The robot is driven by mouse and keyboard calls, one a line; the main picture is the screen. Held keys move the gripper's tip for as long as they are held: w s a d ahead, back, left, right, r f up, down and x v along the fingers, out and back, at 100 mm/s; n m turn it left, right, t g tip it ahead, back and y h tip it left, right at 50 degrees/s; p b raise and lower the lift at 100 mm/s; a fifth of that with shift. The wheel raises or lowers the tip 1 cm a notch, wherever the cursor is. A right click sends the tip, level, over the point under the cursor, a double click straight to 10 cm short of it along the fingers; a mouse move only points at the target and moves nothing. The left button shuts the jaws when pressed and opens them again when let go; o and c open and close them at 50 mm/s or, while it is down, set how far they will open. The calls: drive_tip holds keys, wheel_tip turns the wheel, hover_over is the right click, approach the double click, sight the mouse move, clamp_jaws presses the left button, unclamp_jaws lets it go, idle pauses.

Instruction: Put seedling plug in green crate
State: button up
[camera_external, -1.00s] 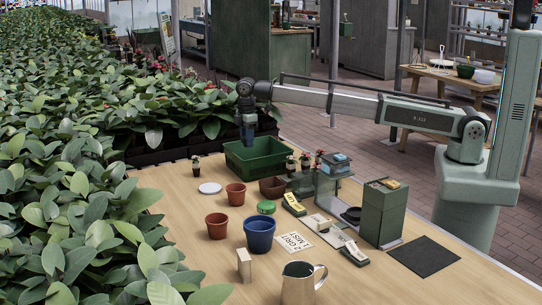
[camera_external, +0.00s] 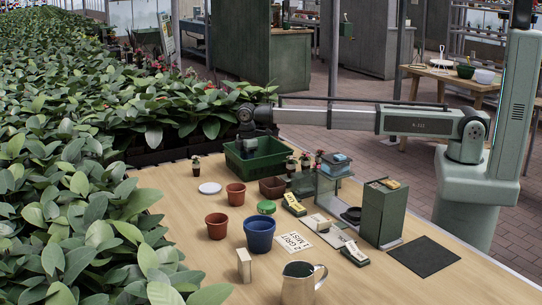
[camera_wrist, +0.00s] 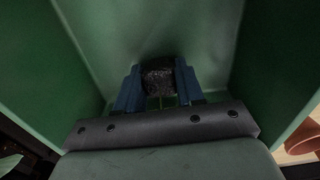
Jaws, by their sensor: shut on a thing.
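The green crate (camera_external: 265,165) stands at the far end of the wooden table in the external view. My gripper (camera_wrist: 159,85) is down inside the crate, and the crate's green walls surround it in the wrist view. The blue fingers are shut on the seedling plug (camera_wrist: 159,79), a dark, rough block of soil. Whether the plug touches the crate floor I cannot tell. In the external view my gripper (camera_external: 247,149) is partly hidden by the crate's near wall, and the plug is not visible there.
Small potted seedlings (camera_external: 291,165) and a brown square pot (camera_external: 272,188) stand close to the crate's right and near side. A white disc (camera_external: 210,188) and a terracotta pot (camera_external: 236,194) lie nearer. Dense leafy plants (camera_external: 70,180) line the left.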

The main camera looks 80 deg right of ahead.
drive_tip(key=shift+f, duration=0.1)
drive_tip(key=o, duration=1)
wheel_tip(320, 180, up, 12)
drive_tip(key=shift+r, duration=0.15)
idle(0.3)
